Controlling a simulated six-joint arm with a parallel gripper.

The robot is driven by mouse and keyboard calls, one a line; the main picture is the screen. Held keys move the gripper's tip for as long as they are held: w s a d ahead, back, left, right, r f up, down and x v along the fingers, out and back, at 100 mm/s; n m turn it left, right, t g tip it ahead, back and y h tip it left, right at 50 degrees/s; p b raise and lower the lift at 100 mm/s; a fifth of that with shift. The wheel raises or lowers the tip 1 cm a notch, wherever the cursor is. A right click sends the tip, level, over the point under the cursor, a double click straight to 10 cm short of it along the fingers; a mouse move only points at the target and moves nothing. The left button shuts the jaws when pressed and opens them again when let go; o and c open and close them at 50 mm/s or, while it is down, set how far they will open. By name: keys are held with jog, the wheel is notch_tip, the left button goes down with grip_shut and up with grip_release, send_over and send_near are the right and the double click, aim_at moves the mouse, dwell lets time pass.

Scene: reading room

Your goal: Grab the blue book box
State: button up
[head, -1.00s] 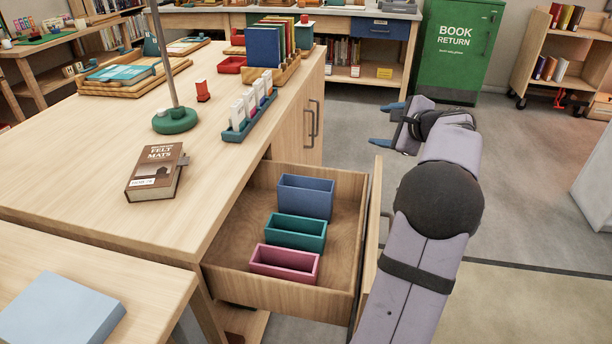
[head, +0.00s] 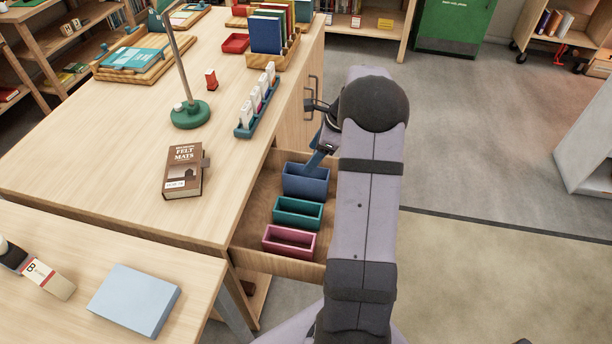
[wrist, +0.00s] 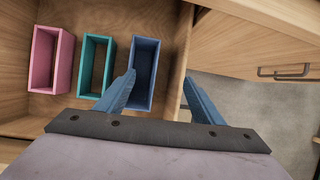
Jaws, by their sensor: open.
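The blue box (head: 306,181) is open-topped and stands in the open drawer (head: 262,205), at the far end of a row with a teal box (head: 298,213) and a pink box (head: 289,242). My gripper (head: 316,160) is at the blue box's far side, its fingers partly hidden by my arm. In the wrist view, my gripper (wrist: 159,78) is open and empty. One blue finger overlaps the near left part of the blue box (wrist: 143,75); the other is right of it, by the drawer's edge. I cannot tell whether a finger touches the box.
The desk (head: 120,110) above the drawer holds a brown book (head: 183,170), a green lamp base (head: 190,115) and a card rack (head: 257,105). A light blue box (head: 135,298) lies on the lower table. Open floor (head: 480,160) is to the right.

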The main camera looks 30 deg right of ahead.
aim_at(301, 180)
jog(key=shift+g+y, duration=0.3)
jog(key=shift+g, duration=0.1)
jog(key=shift+a+f, duration=0.7)
jog(key=shift+f, duration=0.75)
jog(key=shift+a+f, duration=0.65)
jog(key=shift+f, duration=0.8)
jog(key=shift+a+f, duration=0.7)
jog(key=shift+f, duration=0.75)
jog(key=shift+w, duration=0.1)
jog(key=shift+f, duration=0.25)
jog(key=c, duration=1.2)
notch_tip(301, 180, up, 11)
jog(key=shift+f+p, duration=0.2)
jog(key=shift+p, duration=0.1)
